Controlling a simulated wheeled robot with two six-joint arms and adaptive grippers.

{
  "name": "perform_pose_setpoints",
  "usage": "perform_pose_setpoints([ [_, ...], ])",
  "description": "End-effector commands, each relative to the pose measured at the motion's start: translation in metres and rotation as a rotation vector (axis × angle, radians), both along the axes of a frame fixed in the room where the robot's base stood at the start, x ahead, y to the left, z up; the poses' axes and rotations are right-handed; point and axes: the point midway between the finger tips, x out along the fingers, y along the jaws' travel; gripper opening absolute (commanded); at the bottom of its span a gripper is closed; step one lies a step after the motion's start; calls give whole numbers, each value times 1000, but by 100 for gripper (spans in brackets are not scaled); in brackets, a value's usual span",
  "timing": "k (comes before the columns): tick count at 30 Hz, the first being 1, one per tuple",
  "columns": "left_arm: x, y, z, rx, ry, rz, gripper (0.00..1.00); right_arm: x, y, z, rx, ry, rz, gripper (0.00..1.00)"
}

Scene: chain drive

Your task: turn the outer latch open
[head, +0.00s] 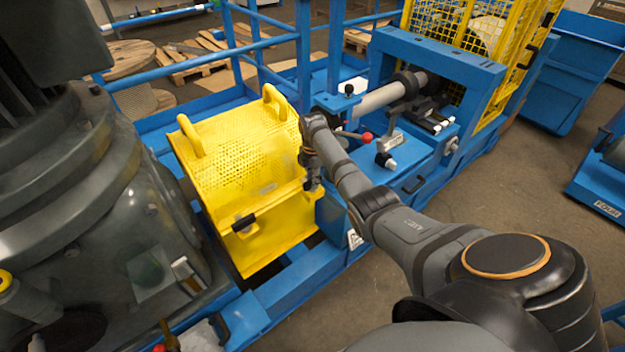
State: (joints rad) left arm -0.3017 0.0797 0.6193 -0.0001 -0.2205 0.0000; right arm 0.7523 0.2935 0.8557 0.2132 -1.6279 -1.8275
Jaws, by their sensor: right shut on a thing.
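A yellow perforated guard (245,150) with two loop handles on top sits shut over the chain drive in the middle of the head view. A black latch handle (243,222) shows on its front face, lying roughly level. My right gripper (313,184) is at the guard's right front corner, pointing down. It is shut on a small dark latch there, mostly hidden by the fingers. I cannot tell the turn angle of that latch. My left gripper is not in view.
A large dark grey machine housing (95,190) fills the left. A blue frame with a shaft (385,95) and a red-knobbed lever (366,137) stands just behind my right arm. Blue rails (305,50) rise behind the guard. Open floor (490,180) lies to the right.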

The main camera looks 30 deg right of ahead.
Motion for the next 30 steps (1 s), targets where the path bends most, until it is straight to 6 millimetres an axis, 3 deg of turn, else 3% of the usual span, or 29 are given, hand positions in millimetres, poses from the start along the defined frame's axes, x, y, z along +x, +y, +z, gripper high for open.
perform_pose_setpoints([
  [11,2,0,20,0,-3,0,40,0,0,3,1,3,-203,0],
  [30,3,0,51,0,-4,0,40,0,0,2,-1,2,-809,0],
])
